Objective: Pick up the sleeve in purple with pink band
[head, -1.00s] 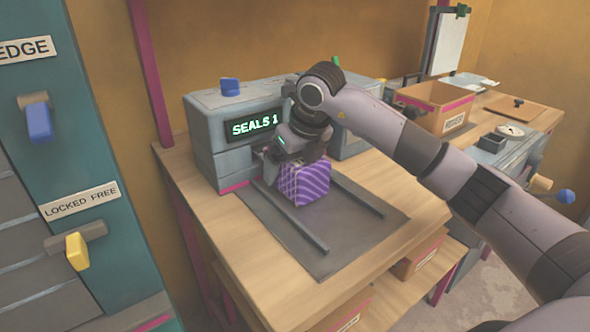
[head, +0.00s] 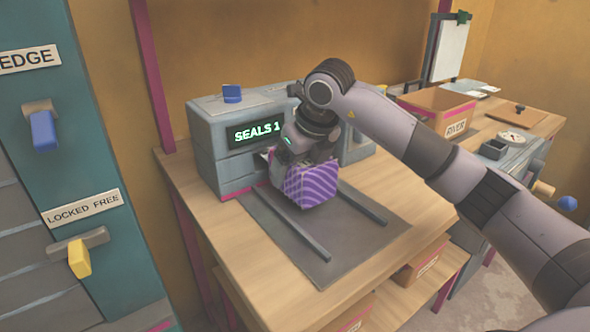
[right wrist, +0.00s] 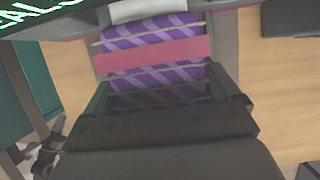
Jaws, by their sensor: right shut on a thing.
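The purple sleeve (head: 311,188) with pale wavy stripes is in the head view, in front of the grey machine reading "SEALS 1". Its pink band (right wrist: 155,55) shows in the right wrist view, crossing the striped purple sleeve (right wrist: 150,33). My right gripper (head: 290,170) comes down on the sleeve from above and behind and is shut on it. The gripper's fingers partly hide the sleeve. The sleeve looks slightly tilted above the dark mat (head: 325,270); its exact clearance is hard to tell. My left gripper is not in view.
The sealing machine (head: 210,150) stands close behind the sleeve. Two dark rails (head: 285,225) run along the mat on either side. A box labelled "RIVER" (head: 425,110) stands at the back right. A teal cabinet (head: 60,190) with handles is at the left. The front of the mat is clear.

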